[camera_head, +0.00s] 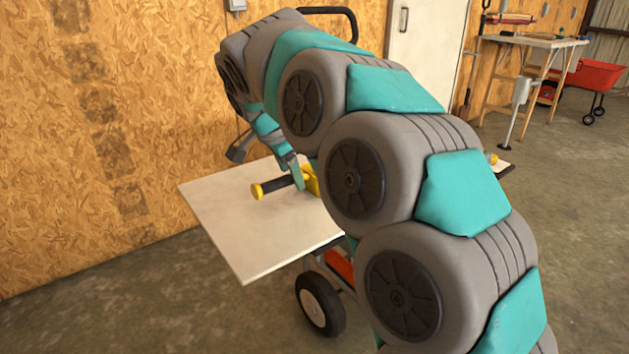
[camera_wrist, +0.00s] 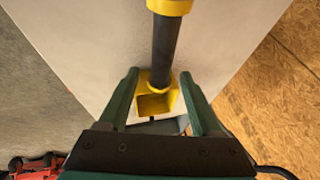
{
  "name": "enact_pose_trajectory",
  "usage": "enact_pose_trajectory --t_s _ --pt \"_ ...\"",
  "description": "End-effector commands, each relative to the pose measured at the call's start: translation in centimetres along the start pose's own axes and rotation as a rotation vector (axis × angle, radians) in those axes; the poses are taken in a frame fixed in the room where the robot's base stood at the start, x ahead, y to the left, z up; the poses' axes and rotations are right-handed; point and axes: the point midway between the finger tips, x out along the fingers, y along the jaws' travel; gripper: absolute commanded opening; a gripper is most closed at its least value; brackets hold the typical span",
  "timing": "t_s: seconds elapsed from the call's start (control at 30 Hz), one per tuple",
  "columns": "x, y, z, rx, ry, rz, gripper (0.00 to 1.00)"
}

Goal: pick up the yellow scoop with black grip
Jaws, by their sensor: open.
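The yellow scoop with black grip lies on a white tabletop (camera_head: 240,215). In the head view its black grip (camera_head: 277,187) and yellow end cap show, and its yellow scoop part (camera_head: 311,181) is partly hidden behind my arm. In the wrist view the black grip (camera_wrist: 164,50) runs up the picture and the yellow scoop part (camera_wrist: 157,100) sits between my fingers. My gripper (camera_wrist: 160,78) is open, with one green finger on each side of the scoop near where the grip joins it. I cannot tell whether the fingers touch it.
A chipboard wall (camera_head: 110,120) stands close behind the table. A wheel (camera_head: 320,304) shows below the table. A workbench (camera_head: 530,42) and a red cart (camera_head: 595,76) stand far right. The tabletop's front left is clear.

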Motion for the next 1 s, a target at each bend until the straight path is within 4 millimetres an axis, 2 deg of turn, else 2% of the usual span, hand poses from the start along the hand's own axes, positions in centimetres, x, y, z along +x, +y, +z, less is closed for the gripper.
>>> enact_pose_trajectory --t_s 0.1,0.2,0.47,1.0 --pt "1.6 0.0 0.2 -0.002 -0.002 0.003 0.65" --pt "2.4 -0.1 0.1 -0.001 -0.001 -0.001 0.65" --pt "2.7 -0.1 0.1 0.000 0.000 -0.001 0.65" --pt "2.7 0.0 0.1 -0.001 0.000 -0.001 0.06"
